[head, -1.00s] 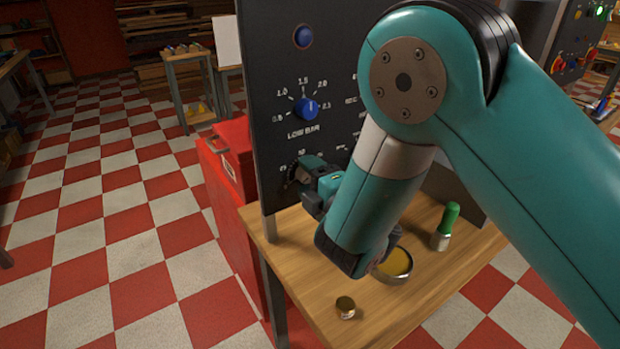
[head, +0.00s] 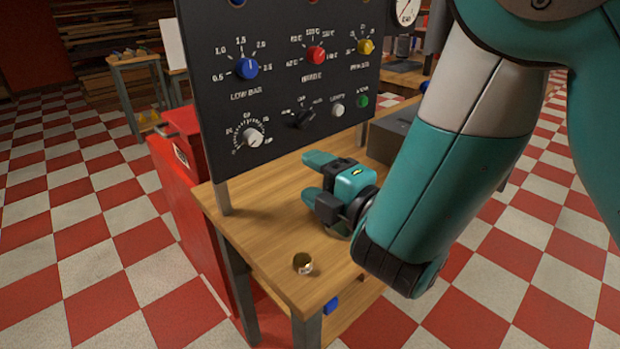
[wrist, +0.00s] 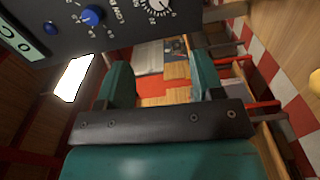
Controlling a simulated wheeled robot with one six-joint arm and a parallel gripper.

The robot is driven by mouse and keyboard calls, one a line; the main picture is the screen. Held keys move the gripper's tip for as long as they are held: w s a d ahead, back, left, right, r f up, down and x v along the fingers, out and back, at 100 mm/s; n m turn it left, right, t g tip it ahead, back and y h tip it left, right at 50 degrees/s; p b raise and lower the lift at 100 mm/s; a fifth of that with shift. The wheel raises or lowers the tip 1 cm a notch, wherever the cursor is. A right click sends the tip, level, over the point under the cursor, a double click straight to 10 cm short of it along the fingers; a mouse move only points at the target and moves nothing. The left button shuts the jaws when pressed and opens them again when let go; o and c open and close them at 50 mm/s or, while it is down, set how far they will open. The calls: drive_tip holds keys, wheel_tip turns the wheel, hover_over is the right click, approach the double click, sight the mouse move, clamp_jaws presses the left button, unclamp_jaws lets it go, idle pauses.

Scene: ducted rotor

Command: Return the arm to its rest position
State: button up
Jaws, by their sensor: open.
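My gripper (head: 312,176) is teal and black, open and empty. In the head view it hangs above the wooden bench, apart from the black control panel (head: 215,115) behind it. In the wrist view its two teal fingers (wrist: 160,88) stand wide apart with nothing between them. My arm covers the right part of the head view and hides part of the bench.
The wooden bench (head: 265,250) carries a small brass cap (head: 303,263) near its front edge and a grey box (head: 392,138) at the back. The panel bears several coloured knobs. A red cabinet (head: 185,190) stands left.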

drive_tip(key=shift+d, duration=0.3)
drive_tip(key=w+d+r+m+h+p, duration=0.2)
drive_tip(key=d+r+m+h+p, duration=0.15)
drive_tip(key=d+m+h, duration=0.75)
drive_tip(key=s+d+r+m+g+y+p, duration=0.1)
drive_tip(key=s+r+m+g, duration=0.3)
drive_tip(key=s, duration=0.7)
drive_tip(key=s+d+r+m+g+y+p, duration=0.1)
drive_tip(key=s+r+m+g+y+p, duration=0.1)
drive_tip(key=s+g, duration=0.7)
wheel_tip(320, 180, up, 2)
drive_tip(key=s+m+p, duration=0.1)
drive_tip(key=s+p, duration=0.1)
drive_tip(key=shift+s+r+m, duration=0.15)
drive_tip(key=shift+s+m, duration=0.15)
drive_tip(key=shift+m, duration=0.1)
